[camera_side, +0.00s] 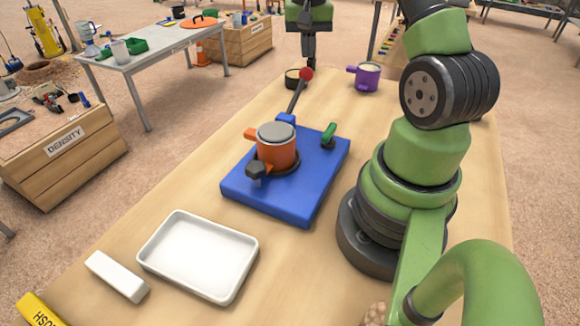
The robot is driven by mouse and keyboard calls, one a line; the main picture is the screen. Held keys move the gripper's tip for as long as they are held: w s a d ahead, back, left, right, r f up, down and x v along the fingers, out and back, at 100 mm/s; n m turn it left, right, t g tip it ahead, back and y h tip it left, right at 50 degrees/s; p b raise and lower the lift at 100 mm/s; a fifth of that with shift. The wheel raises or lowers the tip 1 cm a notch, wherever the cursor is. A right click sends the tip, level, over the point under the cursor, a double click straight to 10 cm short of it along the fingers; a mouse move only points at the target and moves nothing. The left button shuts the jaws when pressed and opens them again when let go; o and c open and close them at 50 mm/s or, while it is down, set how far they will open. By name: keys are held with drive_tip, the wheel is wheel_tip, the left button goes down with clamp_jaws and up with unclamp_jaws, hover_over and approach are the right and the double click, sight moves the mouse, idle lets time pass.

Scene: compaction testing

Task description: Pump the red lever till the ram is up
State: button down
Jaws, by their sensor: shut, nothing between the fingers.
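The red lever knob (306,74) tops a dark rod that slants up from the far side of a blue base (240,187). An orange cylinder with a grey top, the ram (276,148), stands on the base inside a dark ring. I cannot tell its height of travel. A green handle (329,135) sits at the base's right edge. My gripper (308,62) points down at the far end of the table, at or just above the red knob. Its fingers are shut with nothing between them. Whether they touch the knob is unclear.
A white tray (190,287) and a white block (118,276) lie at the near left. The table between tray and base is clear.

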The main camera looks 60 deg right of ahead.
idle(2.1)
drive_tip(key=f, duration=0.6)
drive_tip(key=d+f, duration=0.1)
drive_tip(key=f, duration=0.2)
drive_tip(key=shift+f, duration=0.3)
drive_tip(key=r, duration=0.6)
drive_tip(key=a+r, duration=0.1)
drive_tip(key=r, duration=0.2)
drive_tip(key=shift+r, duration=0.3)
idle(1.6)
idle(2.0)
